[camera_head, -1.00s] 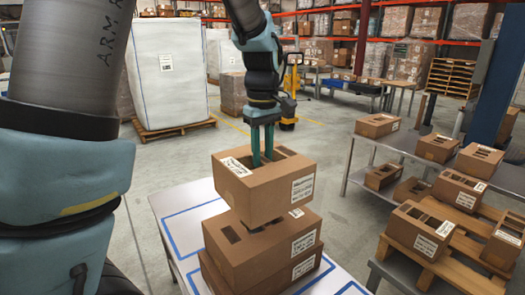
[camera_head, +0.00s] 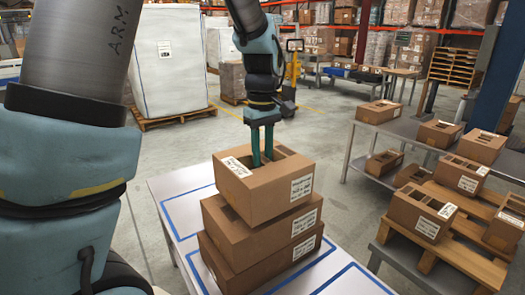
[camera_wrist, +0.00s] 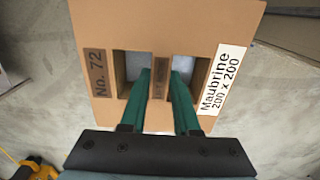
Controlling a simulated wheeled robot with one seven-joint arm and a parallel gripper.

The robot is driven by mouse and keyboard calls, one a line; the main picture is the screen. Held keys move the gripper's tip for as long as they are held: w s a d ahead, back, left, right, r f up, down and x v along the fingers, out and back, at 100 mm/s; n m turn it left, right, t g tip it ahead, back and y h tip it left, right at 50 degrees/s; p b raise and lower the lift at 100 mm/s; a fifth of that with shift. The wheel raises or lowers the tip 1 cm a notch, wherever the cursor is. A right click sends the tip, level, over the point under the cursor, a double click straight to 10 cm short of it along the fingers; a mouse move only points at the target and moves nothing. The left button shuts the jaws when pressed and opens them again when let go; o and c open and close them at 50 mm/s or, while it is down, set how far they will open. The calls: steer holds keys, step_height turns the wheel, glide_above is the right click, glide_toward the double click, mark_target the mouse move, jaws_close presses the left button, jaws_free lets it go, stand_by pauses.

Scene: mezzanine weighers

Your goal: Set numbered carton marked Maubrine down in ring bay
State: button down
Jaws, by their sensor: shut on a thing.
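My gripper (camera_head: 263,163) points down and is shut on the bar between two openings in the top of a brown carton (camera_head: 265,195). In the wrist view this carton (camera_wrist: 158,20) bears a white label "Maubrine 200 x 200" and a brown "No. 72" patch. The held carton is level, right above a stack of two similar cartons, an upper one (camera_head: 265,242) and a lower one (camera_head: 268,272). I cannot tell whether it touches the upper one. The stack stands on a pale table with blue outlined bays (camera_head: 187,208); no ring mark is seen.
Blue outlined areas left (camera_head: 190,182) and right (camera_head: 355,284) of the stack are empty. To the right, cartons stand on a grey bench (camera_head: 350,150) and on a wooden pallet (camera_head: 460,248). A large white wrapped load (camera_head: 170,70) stands behind.

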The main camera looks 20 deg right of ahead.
steer(key=shift+f, duration=0.55)
steer(key=shift+f+b, duration=0.3)
steer(key=c, duration=0.6)
jaws_free()
steer(key=shift+r, duration=0.1)
step_height(320, 180, up, 11)
steer(key=shift+f+b, duration=0.15)
steer(key=shift+b, duration=0.25)
